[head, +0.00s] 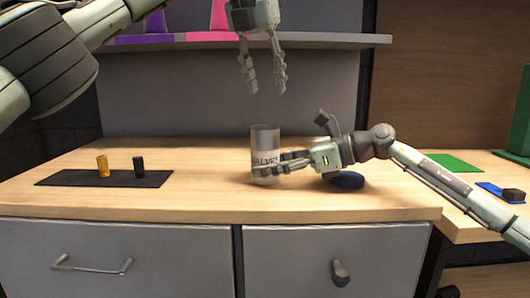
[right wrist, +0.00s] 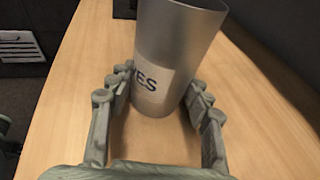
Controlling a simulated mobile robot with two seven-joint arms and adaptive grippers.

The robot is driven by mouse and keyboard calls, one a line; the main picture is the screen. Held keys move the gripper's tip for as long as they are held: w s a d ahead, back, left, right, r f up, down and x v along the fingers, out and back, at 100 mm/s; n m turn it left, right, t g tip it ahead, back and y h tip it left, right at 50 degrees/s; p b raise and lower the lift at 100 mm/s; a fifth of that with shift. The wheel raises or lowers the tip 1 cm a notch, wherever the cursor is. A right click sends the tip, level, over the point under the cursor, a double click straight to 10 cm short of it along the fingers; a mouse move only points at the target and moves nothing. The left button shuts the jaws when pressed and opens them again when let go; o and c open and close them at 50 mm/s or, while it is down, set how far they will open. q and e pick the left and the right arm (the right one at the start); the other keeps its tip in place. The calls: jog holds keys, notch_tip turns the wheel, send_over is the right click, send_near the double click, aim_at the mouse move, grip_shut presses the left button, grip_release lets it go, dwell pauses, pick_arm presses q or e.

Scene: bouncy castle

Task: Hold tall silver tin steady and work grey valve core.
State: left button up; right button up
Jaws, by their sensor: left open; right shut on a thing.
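The tall silver tin (head: 265,139), with a "VALVES" label, stands upright on the wooden worktop. My right gripper (head: 268,166) is shut on its lower part from the right. The right wrist view shows the tin (right wrist: 178,50) between the fingers (right wrist: 155,105). My left gripper (head: 263,80) hangs open and empty above the tin, fingers pointing down, clear of its rim. A dark grey or black small cylinder (head: 139,167), possibly the grey valve core, stands on a black mat at the left beside a yellow one. The inside of the tin is not visible.
The black mat (head: 70,178) lies at the left of the worktop; the yellow cylinder (head: 102,166) stands on it. A shelf (head: 330,40) runs behind. A green mat (head: 455,161) and blue pad (head: 490,189) lie at right.

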jog(key=o, duration=1)
jog(key=shift+c, duration=0.2)
